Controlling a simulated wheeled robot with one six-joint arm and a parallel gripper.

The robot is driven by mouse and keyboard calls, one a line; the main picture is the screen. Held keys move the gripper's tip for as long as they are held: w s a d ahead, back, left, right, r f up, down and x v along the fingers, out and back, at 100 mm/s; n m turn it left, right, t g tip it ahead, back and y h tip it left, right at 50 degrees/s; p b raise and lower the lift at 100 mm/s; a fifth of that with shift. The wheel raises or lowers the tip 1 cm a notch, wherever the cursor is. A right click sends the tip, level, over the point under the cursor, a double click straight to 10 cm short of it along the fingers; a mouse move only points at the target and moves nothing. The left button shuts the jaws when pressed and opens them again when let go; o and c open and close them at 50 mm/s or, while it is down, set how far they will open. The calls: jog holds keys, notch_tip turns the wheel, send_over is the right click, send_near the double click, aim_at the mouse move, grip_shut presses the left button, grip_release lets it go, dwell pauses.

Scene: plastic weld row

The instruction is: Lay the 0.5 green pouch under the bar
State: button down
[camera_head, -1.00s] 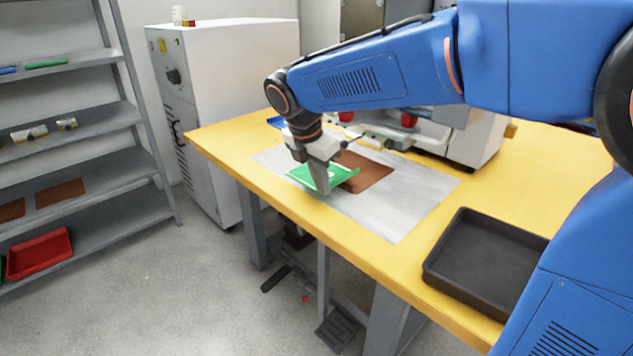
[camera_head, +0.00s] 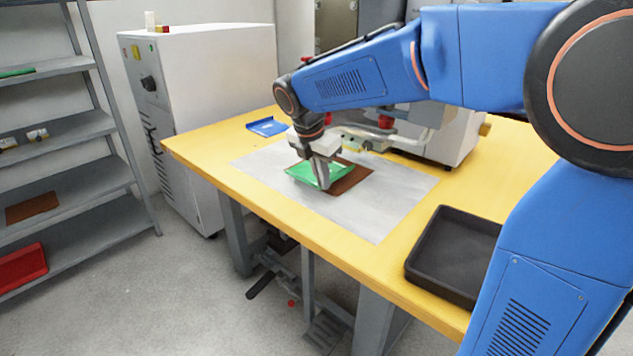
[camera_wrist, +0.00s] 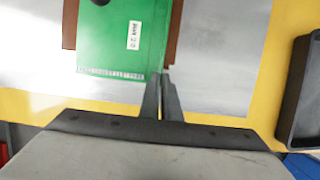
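The green pouch (camera_head: 308,176) has a white label and is above the left part of the brown sheet (camera_head: 352,180); I cannot tell whether it touches it. In the wrist view the pouch (camera_wrist: 112,45) shows brown (camera_wrist: 176,30) on both sides. My gripper (camera_head: 324,186) points down at the pouch's near edge. In the wrist view its fingers (camera_wrist: 163,74) are nearly together at the pouch's lower right corner and appear shut on it. The welder's bar area (camera_head: 365,142) is just behind and right of my gripper, partly hidden by my arm.
A grey metal plate (camera_head: 385,212) lies on the yellow table (camera_head: 215,160). A black tray (camera_head: 420,265) stands at the table's right, a blue tray (camera_head: 266,126) at its back left. A white cabinet (camera_head: 215,90) stands behind. A foot pedal (camera_head: 328,330) is on the floor below.

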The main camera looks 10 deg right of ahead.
aim_at(336, 177)
jog(key=shift+w+d+f, duration=0.1)
jog(key=shift+w+d, duration=0.5)
jog(key=shift+d, duration=0.2)
jog(key=shift+w+d+f, duration=0.1)
jog(key=shift+w+d, duration=0.45)
jog(key=shift+d, duration=0.3)
jog(key=shift+w+d, duration=0.6)
jog(key=shift+d, duration=0.2)
jog(key=shift+f, duration=1)
jog(key=shift+f, duration=0.1)
jog(key=c, duration=1.9)
grip_release()
